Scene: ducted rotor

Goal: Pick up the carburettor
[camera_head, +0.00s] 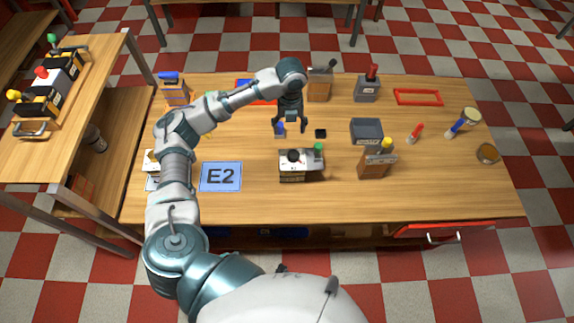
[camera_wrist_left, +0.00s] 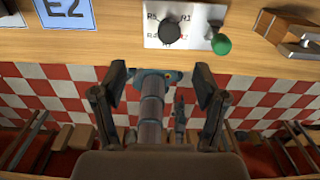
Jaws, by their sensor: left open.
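My left gripper (camera_head: 289,124) hangs above the middle of the wooden table, its fingers apart and pointing down. In the wrist view its two fingers (camera_wrist_left: 160,88) are spread, with nothing gripped between them. A small blue object (camera_head: 280,129) lies near the left finger in the head view, and a small black block (camera_head: 320,133) lies just right of the gripper. I cannot tell which object is the carburettor. A control box (camera_head: 293,172) with a black knob and a green knob stands in front of the gripper; its top also shows in the wrist view (camera_wrist_left: 190,40). My right gripper is out of view.
A blue E2 mat (camera_head: 221,177) lies front left. A dark grey bin (camera_head: 367,131) and a wooden block with a yellow top (camera_head: 376,163) stand right. A red frame (camera_head: 418,97) lies back right. A side table (camera_head: 88,75) holds more boxes.

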